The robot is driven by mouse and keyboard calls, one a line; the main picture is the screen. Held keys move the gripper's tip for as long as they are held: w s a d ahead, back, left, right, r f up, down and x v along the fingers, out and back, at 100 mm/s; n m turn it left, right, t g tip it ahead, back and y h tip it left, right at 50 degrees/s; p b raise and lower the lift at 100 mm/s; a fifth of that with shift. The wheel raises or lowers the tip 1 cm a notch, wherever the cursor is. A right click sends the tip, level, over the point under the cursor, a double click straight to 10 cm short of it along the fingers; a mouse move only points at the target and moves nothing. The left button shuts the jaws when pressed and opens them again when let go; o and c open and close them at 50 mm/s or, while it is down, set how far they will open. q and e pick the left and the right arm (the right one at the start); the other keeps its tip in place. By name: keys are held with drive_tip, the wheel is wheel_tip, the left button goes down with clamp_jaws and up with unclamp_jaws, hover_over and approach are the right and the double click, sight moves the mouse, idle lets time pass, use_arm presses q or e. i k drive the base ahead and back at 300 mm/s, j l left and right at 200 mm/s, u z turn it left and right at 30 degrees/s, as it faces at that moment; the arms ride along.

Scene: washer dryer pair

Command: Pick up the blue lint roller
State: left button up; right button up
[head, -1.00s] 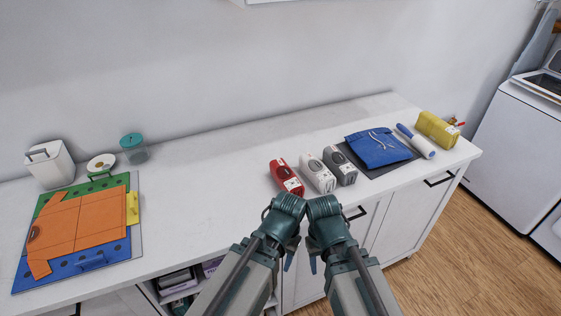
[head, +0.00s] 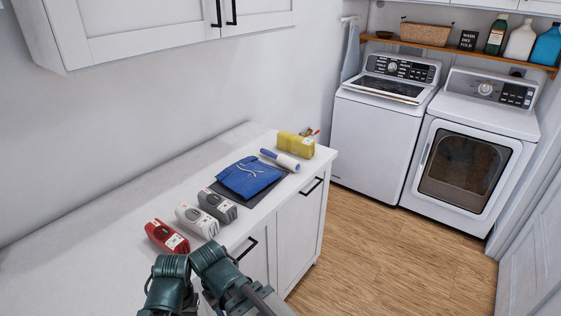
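The blue lint roller (head: 286,162) lies on the white counter near its right end. It has a blue handle pointing to the back left and a white roll toward the front right. It lies between a folded blue cloth pouch (head: 246,178) and a yellow pack (head: 296,144). Nothing visible holds it. Teal joints of my two arms show at the bottom left of the head view, in front of the counter and well short of the roller. No fingertips of either gripper can be made out.
Red (head: 166,236), white (head: 197,221) and grey (head: 217,206) packages stand in a row left of the pouch. A dark mat (head: 223,190) lies under the pouch. A washer (head: 383,130) and dryer (head: 468,150) stand beyond the counter's right end. Wooden floor (head: 400,250) is clear.

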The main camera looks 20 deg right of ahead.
sight(282, 160)
drive_tip(key=i+l, duration=0.15)
drive_tip(key=l, duration=0.25)
drive_tip(key=i+l+u, duration=0.1)
drive_tip(key=l, duration=0.35)
drive_tip(key=i+l, duration=0.2)
drive_tip(key=l, duration=0.2)
drive_tip(key=i+l+u, duration=0.15)
drive_tip(key=l, duration=0.75)
drive_tip(key=i+l+u, duration=0.1)
drive_tip(key=l, duration=0.35)
drive_tip(key=i+l, duration=0.15)
drive_tip(key=l, duration=0.3)
drive_tip(key=i+u, duration=0.05)
